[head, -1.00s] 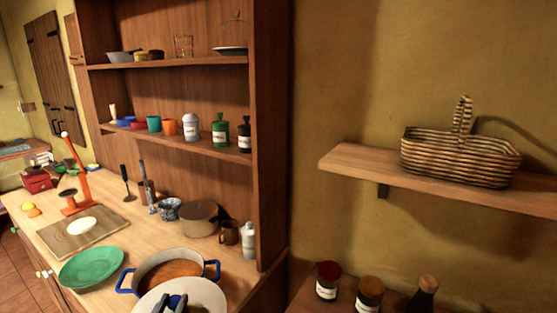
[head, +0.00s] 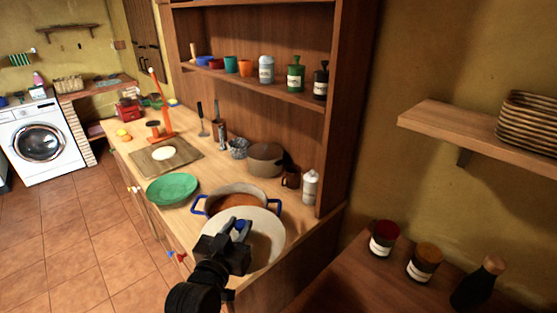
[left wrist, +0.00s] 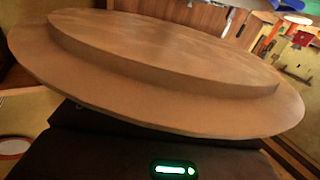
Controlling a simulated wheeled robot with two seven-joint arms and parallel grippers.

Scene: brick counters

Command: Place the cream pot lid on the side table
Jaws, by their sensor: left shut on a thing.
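The cream pot lid (head: 265,240) is a pale round disc with a blue knob. My left gripper (head: 238,230) is shut on that knob and holds the lid in front of the blue-handled pot (head: 238,199), overlapping its near rim in the head view. The lid also fills much of the left wrist view (left wrist: 150,85), seen at a slant with its stepped rim. The side table (head: 345,285) is the dark wooden top at the lower right of the head view. My right gripper is not in view.
On the side table stand a red-topped jar (head: 384,239), an orange-topped jar (head: 424,264) and a dark bottle (head: 478,283). The table's front left part looks bare. A shelf (head: 450,128) with a basket (head: 528,122) hangs above. A white bottle (head: 310,187) stands at the counter's right end.

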